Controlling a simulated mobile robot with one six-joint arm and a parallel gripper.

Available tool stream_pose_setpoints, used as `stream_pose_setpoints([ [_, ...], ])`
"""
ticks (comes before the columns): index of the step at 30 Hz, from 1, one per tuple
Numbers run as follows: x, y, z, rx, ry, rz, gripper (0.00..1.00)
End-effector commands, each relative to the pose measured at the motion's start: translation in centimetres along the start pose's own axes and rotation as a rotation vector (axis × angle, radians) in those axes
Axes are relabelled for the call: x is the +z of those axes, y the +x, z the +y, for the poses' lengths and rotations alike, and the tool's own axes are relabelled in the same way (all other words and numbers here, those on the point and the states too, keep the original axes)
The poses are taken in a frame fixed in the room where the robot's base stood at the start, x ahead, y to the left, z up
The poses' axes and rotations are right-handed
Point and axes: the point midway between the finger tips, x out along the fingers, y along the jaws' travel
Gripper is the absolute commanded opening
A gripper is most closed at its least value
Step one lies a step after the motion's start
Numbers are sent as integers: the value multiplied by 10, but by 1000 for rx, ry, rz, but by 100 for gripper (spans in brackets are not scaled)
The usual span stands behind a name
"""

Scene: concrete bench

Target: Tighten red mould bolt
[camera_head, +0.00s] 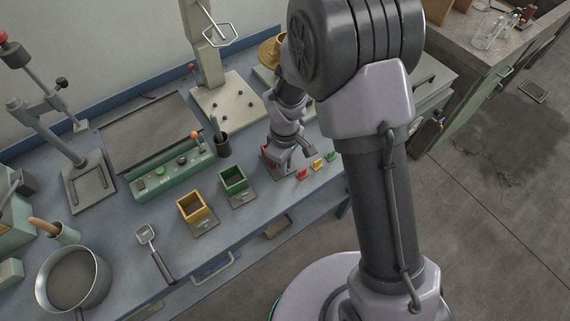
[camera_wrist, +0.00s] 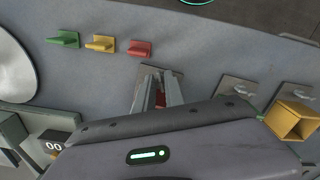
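The red mould (camera_head: 266,157) stands at the right end of the mould row in the head view, mostly hidden by my gripper (camera_head: 281,167). In the wrist view my gripper (camera_wrist: 160,82) reaches down at the red mould's metal base plate (camera_wrist: 149,70). Its two fingers stand a little apart, with a narrow dark red part (camera_wrist: 160,98) between them. Whether they press on it I cannot tell. The bolt itself is not clearly visible. The green mould (camera_head: 233,179) and yellow mould (camera_head: 194,207) stand to the left, each on a metal plate.
Red (camera_head: 302,175), yellow (camera_head: 317,164) and green (camera_head: 331,156) small pieces lie right of my gripper. A dark cup (camera_head: 222,146) with a tool, a green control box (camera_head: 173,176), a scoop (camera_head: 148,236) and a pan (camera_head: 74,279) are on the bench. The front edge is close.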

Motion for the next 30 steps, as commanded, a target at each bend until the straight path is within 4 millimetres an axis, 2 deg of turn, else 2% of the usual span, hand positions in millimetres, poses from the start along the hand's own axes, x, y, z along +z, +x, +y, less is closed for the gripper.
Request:
stream_pose_setpoints([
  [3, 0, 0, 0, 0, 0, 0, 12],
  [5, 0, 0, 0, 0, 0, 0, 0],
  [20, 0, 0, 0, 1, 49, 0, 0],
  [30, 0, 0, -1, 1, 303, 1, 0],
])
